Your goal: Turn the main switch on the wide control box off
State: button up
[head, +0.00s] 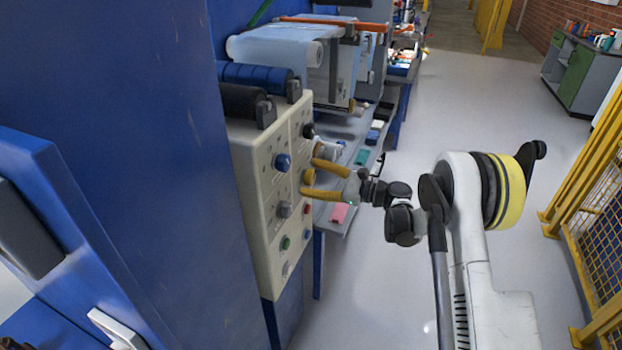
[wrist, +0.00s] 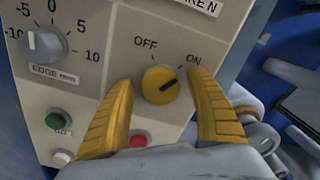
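The wide control box (head: 262,165) is a beige panel on the blue machine, left of centre in the head view. The yellow knob also shows small in the head view (head: 308,176). My gripper (wrist: 161,79) is open, with its yellow fingers on the left and right of the knob. Gaps show between the knob and both fingers. How far the fingertips stand from the panel is unclear.
A grey EDGE dial (wrist: 45,44), a green button (wrist: 59,121) and a red button (wrist: 139,140) sit close by on the panel. Rollers (head: 255,75) lie above the box. A yellow fence (head: 590,225) stands at the right; floor between is clear.

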jog(key=c, duration=1)
jog(key=shift+n, duration=0.4)
jog(key=n, duration=0.2)
jog(key=shift+n, duration=0.4)
jog(key=n, duration=0.3)
jog(key=shift+n, duration=0.4)
jog(key=n, duration=0.6)
jog(key=shift+n, duration=0.4)
